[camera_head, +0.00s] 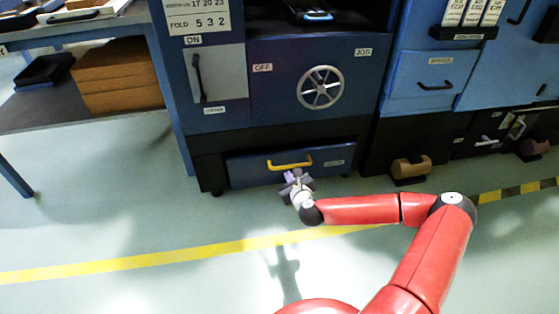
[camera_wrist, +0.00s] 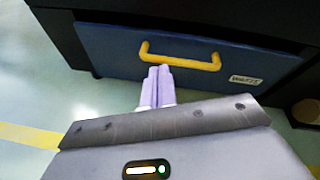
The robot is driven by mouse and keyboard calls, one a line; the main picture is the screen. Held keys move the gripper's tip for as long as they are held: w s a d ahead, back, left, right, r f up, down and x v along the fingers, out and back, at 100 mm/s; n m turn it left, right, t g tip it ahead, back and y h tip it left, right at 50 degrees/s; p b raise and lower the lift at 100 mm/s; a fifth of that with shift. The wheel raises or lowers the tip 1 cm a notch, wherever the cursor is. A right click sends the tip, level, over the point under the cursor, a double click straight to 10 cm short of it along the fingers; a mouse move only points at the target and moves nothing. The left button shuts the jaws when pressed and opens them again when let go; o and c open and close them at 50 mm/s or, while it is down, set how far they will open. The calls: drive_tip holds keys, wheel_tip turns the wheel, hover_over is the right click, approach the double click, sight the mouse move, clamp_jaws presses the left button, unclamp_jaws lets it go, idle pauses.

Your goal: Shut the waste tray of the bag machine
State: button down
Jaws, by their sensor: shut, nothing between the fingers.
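The waste tray (camera_head: 245,173) is a low blue drawer front at the foot of the bag machine, with a yellow bar handle (camera_head: 290,163) and a small white label. In the wrist view the tray front (camera_wrist: 105,50) spans the top, with the yellow handle (camera_wrist: 180,61) near its middle. I cannot tell how far the tray stands out from the black base. My gripper (camera_head: 293,176) is in front of the tray, just below the handle. In the wrist view its pale fingers (camera_wrist: 158,72) are together and empty, pointing at the tray front. Contact with it is unclear.
The bag machine (camera_head: 275,95) rises above with a handwheel (camera_head: 320,87) and a door handle. A bench (camera_head: 60,113) with brown boxes stands left. Right are more blue cabinets and a brown roll (camera_head: 411,166) near the floor. The floor in front, crossed by yellow tape, is clear.

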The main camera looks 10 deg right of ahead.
drive_tip(key=s+m+h, duration=0.1)
drive_tip(key=m, duration=0.4)
approach(282, 156)
drive_tip(key=x, duration=0.5)
drive_tip(key=shift+w+f+b, duration=0.15)
drive_tip(key=shift+f+b, duration=0.15)
drive_tip(key=shift+f, duration=0.05)
drive_tip(key=shift+w, duration=0.55)
drive_tip(key=shift+w, duration=0.1)
